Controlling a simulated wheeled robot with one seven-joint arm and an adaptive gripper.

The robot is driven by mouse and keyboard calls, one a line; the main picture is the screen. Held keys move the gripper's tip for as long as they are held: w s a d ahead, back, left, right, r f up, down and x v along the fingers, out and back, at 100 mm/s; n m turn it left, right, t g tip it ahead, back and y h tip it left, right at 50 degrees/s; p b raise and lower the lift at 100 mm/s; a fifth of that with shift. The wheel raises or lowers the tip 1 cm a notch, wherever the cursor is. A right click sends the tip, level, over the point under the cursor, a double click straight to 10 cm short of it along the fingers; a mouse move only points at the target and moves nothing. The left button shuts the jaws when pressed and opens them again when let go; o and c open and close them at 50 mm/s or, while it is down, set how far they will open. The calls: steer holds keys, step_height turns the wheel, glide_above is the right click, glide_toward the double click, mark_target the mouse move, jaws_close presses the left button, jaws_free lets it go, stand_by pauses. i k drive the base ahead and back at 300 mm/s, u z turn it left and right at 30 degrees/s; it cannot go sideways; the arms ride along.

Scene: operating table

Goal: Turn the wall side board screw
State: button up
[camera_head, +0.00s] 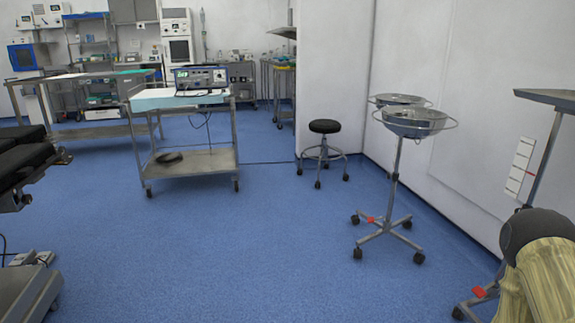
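A narrow white board (519,166) with several dark dividing lines is on the white wall at the right. It is upright, slightly slanted in this view, and partly behind a metal stand pole. I cannot make out a screw on it at this size. My gripper does not show in the head view, so its place relative to the board cannot be told.
A wheeled bowl stand (393,205) stands in front of the right wall. A metal stand (545,155) is at the right edge. A black stool (324,127) and a wheeled cart (190,162) are farther back. Blue floor (220,255) is clear in the middle.

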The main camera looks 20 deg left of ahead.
mark_target(26, 199)
steer(key=u, duration=0.4)
steer(key=i, duration=1.45)
steer(key=u, duration=1.85)
steer(key=i, duration=0.8)
steer(key=u, duration=0.65)
